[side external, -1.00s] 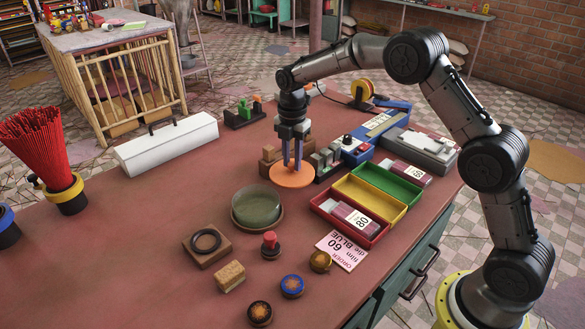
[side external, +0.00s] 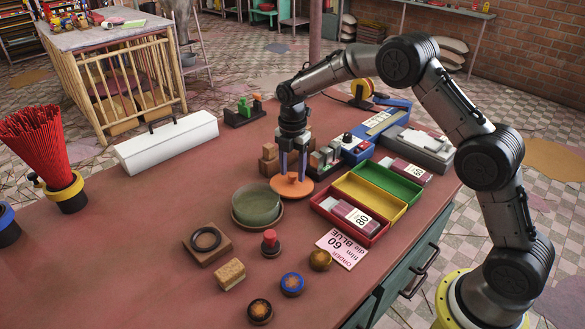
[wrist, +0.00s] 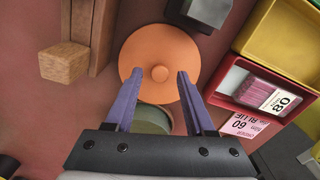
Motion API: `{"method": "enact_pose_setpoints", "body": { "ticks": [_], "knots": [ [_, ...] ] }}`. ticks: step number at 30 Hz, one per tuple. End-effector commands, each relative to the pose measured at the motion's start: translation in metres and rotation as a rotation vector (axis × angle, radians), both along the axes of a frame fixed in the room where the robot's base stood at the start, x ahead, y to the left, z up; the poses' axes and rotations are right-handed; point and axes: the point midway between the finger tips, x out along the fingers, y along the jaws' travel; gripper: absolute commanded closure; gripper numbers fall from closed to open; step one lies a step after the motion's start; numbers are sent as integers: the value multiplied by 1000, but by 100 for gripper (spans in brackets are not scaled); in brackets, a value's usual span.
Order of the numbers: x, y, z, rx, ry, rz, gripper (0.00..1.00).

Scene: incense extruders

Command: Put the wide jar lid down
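The wide jar lid (side external: 292,188) is an orange disc with a small round knob. It appears to lie flat on the red tabletop, behind and right of the green glass jar (side external: 257,206). My gripper (side external: 293,175) is right above the lid, pointing down, with its two purple fingers spread apart.
Wooden blocks (side external: 269,158) stand close behind the lid. Red, yellow and green trays (side external: 372,200) stand to its right. A wooden block with a black ring (side external: 207,242) and several stamps are in front.

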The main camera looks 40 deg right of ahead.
Motion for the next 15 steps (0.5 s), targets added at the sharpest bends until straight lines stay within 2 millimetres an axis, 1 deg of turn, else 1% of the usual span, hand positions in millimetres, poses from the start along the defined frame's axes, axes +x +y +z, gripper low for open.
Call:
{"method": "enact_pose_setpoints", "body": {
  "ticks": [10,13,15],
  "knots": [
    [0,0,3,0,0,0,43],
    [0,0,12,0,-1,0,43],
    [1,0,22,0,-3,0,43]
  ]
}}
